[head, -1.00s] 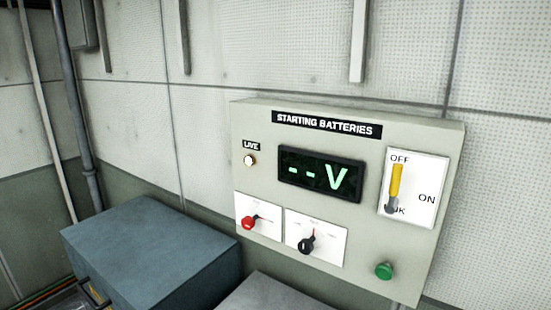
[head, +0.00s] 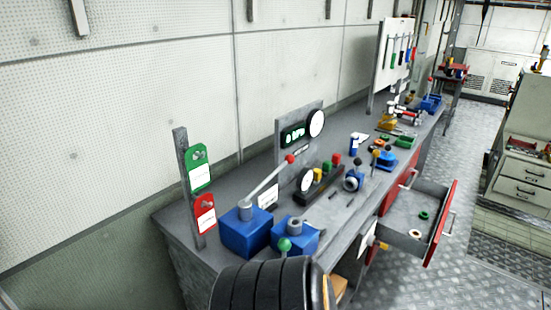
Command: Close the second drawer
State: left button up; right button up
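In the head view a red-fronted drawer (head: 438,226) under the long grey workbench (head: 178,222) is pulled out into the aisle. It has a metal handle on its front, and a few small items lie inside, among them a green ring and a pale ring. Another red drawer front (head: 398,190) shows behind it, seemingly flush with the bench. I cannot tell the drawers' numbering from here. Neither of my grippers is in view.
Blue hydraulic units (head: 246,232) with levers stand on the near end of the bench. A black ribbed cylinder (head: 262,286) is in front. A grey cabinet (head: 522,180) with drawers stands at the right. The metal floor (head: 385,280) between is clear.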

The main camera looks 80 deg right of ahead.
aim_at(394, 228)
jog(key=k+j+z, duration=0.1)
jog(key=k+z, duration=0.4)
jog(key=k+l+z, duration=0.1)
jog(key=k+z, duration=0.4)
jog(key=l+z, duration=0.1)
jog(key=z, duration=2.5)
